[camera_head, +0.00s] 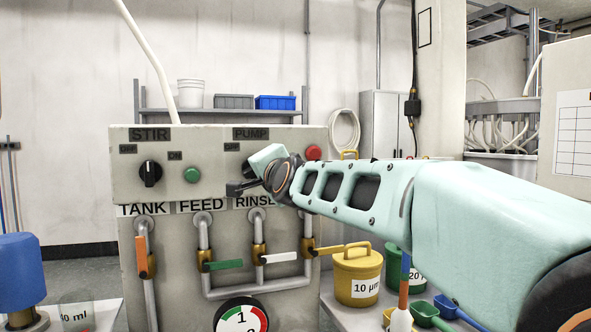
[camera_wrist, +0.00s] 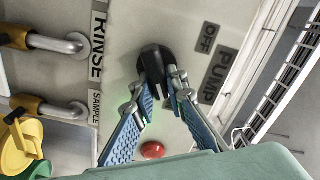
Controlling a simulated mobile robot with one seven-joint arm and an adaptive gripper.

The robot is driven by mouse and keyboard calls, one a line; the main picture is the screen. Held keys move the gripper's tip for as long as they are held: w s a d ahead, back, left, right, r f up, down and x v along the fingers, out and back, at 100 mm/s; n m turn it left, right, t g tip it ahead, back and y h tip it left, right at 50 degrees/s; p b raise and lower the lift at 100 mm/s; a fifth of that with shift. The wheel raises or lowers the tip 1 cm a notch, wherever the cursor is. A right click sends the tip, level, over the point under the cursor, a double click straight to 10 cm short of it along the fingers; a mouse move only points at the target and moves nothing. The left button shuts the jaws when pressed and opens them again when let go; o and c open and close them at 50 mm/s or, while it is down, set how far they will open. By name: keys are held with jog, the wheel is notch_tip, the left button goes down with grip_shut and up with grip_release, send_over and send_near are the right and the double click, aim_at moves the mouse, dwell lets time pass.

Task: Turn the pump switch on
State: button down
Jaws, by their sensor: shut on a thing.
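The pump switch (camera_wrist: 151,64) is a black rotary knob on the pale panel, beside the PUMP label (camera_wrist: 215,78) and an OFF label (camera_wrist: 209,38) in the wrist view. My gripper (camera_wrist: 161,88) has its two blue-padded fingers on either side of the knob, shut on it. In the head view my gripper (camera_head: 243,187) reaches the panel below the PUMP label (camera_head: 251,133), and my gripper and wrist hide the switch.
The red button (camera_head: 313,152) sits just right of my wrist on the panel. The STIR switch (camera_head: 150,173) and green button (camera_head: 191,175) are left. Valve handles, including the green one (camera_head: 222,265), stick out below. A yellow pot (camera_head: 358,280) stands under my arm.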

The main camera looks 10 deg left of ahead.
aim_at(255, 144)
dwell(0.3)
jog(key=c, duration=1.9)
grip_release()
jog(key=shift+c, duration=0.2)
jog(key=shift+r, duration=0.1)
jog(key=shift+a+r, duration=0.1)
jog(key=shift+r, duration=4.85)
